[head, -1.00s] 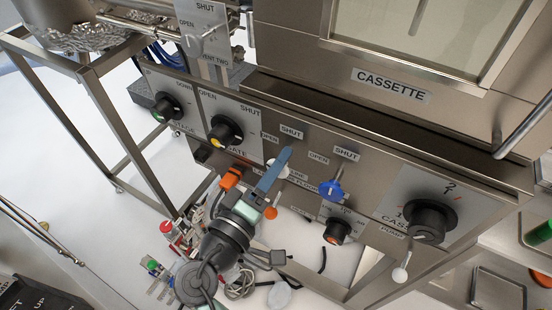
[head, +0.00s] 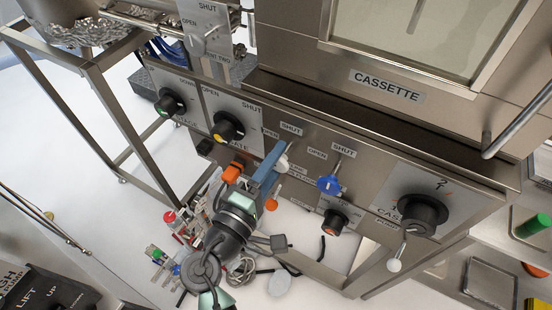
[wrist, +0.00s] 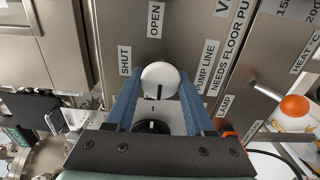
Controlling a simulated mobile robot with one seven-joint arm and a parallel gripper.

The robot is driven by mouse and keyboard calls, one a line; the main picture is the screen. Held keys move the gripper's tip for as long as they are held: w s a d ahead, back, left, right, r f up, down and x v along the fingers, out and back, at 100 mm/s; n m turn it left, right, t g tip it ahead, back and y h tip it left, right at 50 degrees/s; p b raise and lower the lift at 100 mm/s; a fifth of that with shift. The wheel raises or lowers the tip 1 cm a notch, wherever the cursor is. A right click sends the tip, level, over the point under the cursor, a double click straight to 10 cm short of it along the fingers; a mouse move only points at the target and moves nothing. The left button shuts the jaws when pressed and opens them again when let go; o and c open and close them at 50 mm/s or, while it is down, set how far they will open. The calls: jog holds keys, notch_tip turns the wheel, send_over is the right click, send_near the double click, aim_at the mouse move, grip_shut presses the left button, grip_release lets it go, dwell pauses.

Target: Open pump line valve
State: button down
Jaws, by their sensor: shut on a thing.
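The pump line valve has a white ball knob (wrist: 160,80), which sits between the blue fingers of my gripper (wrist: 158,92) in the wrist view. My gripper is shut on this knob. A dark round valve hub (wrist: 152,128) shows below it, partly hidden by the gripper. The OPEN label (wrist: 154,19) is beyond the knob, and the SHUT label (wrist: 124,60) is to its left. In the head view, the white knob (head: 283,163) shows beside my blue fingers (head: 268,167), below a SHUT label (head: 291,128).
A blue knob (head: 329,185) is close to the right of my gripper. A black cassette dial (head: 424,214) is farther right, and a yellow-marked knob (head: 227,127) is to the left. An orange ball (wrist: 294,105) shows at right in the wrist view. Cables and small parts crowd the space below.

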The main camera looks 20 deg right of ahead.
jog(key=shift+c, duration=1.3)
grip_release()
jog(key=b+v, duration=0.2)
jog(key=v, duration=1.1)
